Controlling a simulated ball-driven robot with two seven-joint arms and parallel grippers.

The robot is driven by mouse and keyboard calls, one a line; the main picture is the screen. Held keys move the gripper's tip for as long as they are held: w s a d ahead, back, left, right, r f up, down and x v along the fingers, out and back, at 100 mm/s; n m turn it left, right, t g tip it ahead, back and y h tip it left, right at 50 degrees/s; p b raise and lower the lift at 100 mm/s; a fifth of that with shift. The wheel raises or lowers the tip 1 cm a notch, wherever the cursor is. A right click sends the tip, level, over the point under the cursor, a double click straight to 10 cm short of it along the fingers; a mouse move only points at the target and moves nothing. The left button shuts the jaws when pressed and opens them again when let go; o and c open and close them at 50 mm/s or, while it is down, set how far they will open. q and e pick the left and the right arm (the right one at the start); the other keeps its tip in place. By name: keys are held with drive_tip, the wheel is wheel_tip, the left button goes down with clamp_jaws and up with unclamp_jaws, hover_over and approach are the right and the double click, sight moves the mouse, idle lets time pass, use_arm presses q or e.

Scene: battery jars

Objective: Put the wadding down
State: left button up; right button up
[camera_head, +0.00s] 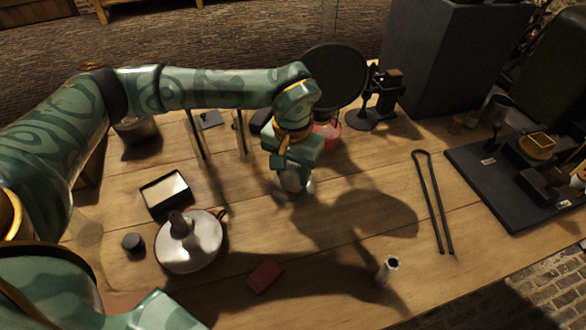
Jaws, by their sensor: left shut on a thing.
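My left gripper (291,168) is shut on a small pale thing, apparently the wadding (294,183), and points down over the middle of the table. The pale thing shows just below the fingers, partly hidden by them. I cannot tell whether it touches the table or something under it. My right gripper is not in view.
A red block (265,276) and a small white roll (388,268) lie in front. Long tongs (433,200) and a dark board (480,190) lie right.

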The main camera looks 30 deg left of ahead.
sight(293, 168)
use_arm(q)
drive_tip(key=shift+f, duration=0.1)
drive_tip(key=o, duration=0.9)
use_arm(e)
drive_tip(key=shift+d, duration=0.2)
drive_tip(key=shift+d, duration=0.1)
use_arm(q)
wheel_tip(293, 168, up, 12)
drive_tip(key=p, duration=0.4)
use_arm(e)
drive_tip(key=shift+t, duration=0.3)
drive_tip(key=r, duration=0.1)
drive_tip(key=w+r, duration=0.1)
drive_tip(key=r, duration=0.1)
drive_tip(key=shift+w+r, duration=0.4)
